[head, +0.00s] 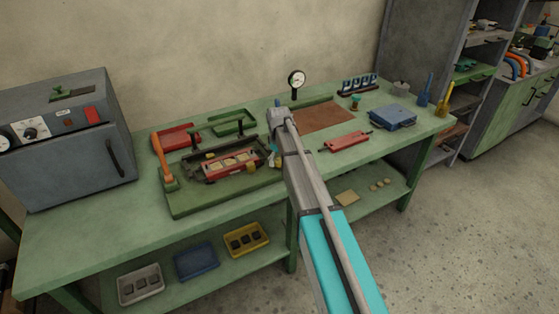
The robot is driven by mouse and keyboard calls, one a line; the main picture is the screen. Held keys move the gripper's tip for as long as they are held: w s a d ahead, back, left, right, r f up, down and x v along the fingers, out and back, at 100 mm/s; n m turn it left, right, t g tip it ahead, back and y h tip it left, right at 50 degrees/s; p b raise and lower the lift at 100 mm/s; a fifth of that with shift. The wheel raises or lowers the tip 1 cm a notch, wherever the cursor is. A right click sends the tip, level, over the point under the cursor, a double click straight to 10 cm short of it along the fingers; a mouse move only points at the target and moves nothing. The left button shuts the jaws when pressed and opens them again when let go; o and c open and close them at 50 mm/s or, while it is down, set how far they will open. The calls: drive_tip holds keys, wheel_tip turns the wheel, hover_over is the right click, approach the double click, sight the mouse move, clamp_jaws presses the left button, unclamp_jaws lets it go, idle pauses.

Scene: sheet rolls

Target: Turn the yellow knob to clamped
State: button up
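A small yellow piece, which looks like the yellow knob (251,168), is at the right front end of a red clamp fixture (212,178). The fixture holds pale pieces in a row and sits on a green base board on the bench. A smaller yellowish bit shows at the fixture's back left; its nature is unclear. The knob's setting cannot be read. My gripper (274,158) is just right of the knob, small and partly hidden by my arm. It appears apart from the knob, and its fingers cannot be made out clearly.
An orange-handled lever (161,160) stands left of the fixture. Red (177,136) and green (233,124) trays lie behind it. A grey machine (65,160) borders the left.

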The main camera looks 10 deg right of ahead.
drive_tip(key=c, duration=1.1)
drive_tip(key=shift+m, duration=0.5)
drive_tip(key=m, duration=0.3)
drive_tip(key=shift+d+m, duration=0.1)
drive_tip(key=shift+m, duration=0.2)
drive_tip(key=m, duration=0.4)
drive_tip(key=shift+m, duration=0.3)
drive_tip(key=m, duration=0.8)
drive_tip(key=shift+m, duration=0.4)
